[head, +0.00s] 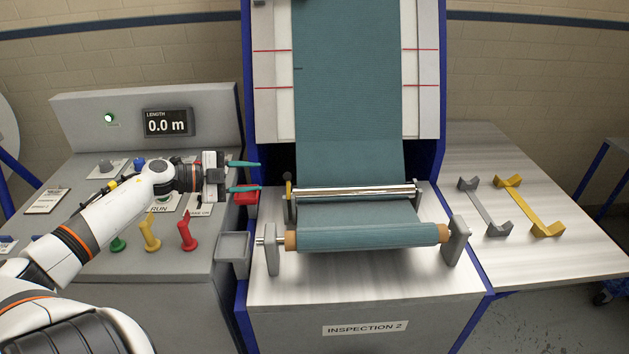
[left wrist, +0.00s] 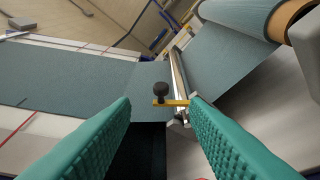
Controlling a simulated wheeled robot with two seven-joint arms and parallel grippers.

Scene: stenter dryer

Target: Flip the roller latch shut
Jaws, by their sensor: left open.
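The roller latch (head: 289,186) is a small yellow lever with a black knob at the left end of the shiny metal roller (head: 355,191). In the left wrist view the latch (left wrist: 174,102) shows its yellow bar and round black knob beyond the fingertips, in line with the gap between them. My left gripper (head: 257,176) is open and empty, with its teal fingers pointing right toward the latch. The fingers look apart from it. Whether the latch is fully seated is too small to tell. My right gripper is out of view.
Below the roller is a wound teal fabric roll (head: 368,237) between grey brackets. The control panel (head: 90,215) with coloured levers lies left. Grey and yellow handles rest on the right table (head: 545,190).

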